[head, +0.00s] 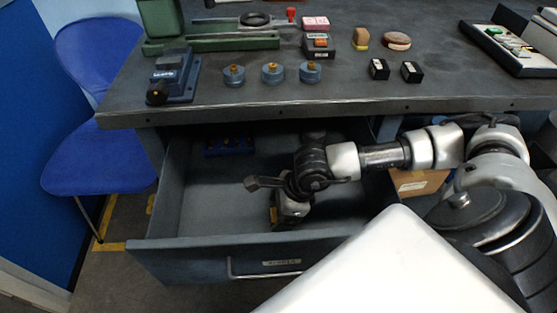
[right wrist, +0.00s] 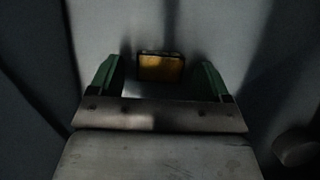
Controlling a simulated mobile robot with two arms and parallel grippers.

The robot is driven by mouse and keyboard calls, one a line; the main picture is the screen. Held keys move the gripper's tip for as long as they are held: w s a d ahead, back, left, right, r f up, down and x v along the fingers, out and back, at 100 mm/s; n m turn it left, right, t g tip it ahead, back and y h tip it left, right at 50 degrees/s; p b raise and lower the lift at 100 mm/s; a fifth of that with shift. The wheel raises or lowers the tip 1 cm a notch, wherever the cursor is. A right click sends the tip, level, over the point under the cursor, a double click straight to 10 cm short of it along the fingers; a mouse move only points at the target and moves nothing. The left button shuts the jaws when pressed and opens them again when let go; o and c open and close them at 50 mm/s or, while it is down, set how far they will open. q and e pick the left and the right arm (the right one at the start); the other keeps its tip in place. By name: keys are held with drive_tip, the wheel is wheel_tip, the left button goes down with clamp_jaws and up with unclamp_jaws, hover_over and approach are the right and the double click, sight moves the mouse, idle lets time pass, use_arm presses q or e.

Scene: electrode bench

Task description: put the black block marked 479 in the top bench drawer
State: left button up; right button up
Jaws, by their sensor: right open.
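The top bench drawer (head: 200,252) is pulled open below the bench top. My right gripper (head: 284,217) reaches down into it, close behind the front panel. In the right wrist view its green-padded fingers (right wrist: 161,80) are apart. A small dark block with a yellow-orange face (right wrist: 161,67) lies between and just beyond the fingertips, apparently on the drawer floor. Its marking cannot be read. Two small black blocks with white labels, a left one (head: 379,69) and a right one (head: 411,72), stand on the bench top; their numbers are too small to read. My left gripper is out of view.
A blue holder (head: 229,146) lies at the drawer's back. Bare drawer floor (head: 212,200) shows on the left. The bench (head: 340,92) bears several blue knobbed weights, a blue device (head: 174,78) and a tray (head: 505,45). A cardboard box (head: 418,183) is right of the drawer.

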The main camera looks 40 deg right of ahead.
use_arm(q)
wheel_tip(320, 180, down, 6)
drive_tip(key=p, duration=0.1)
use_arm(e)
drive_tip(key=v, duration=1.1)
drive_tip(key=shift+r, duration=0.2)
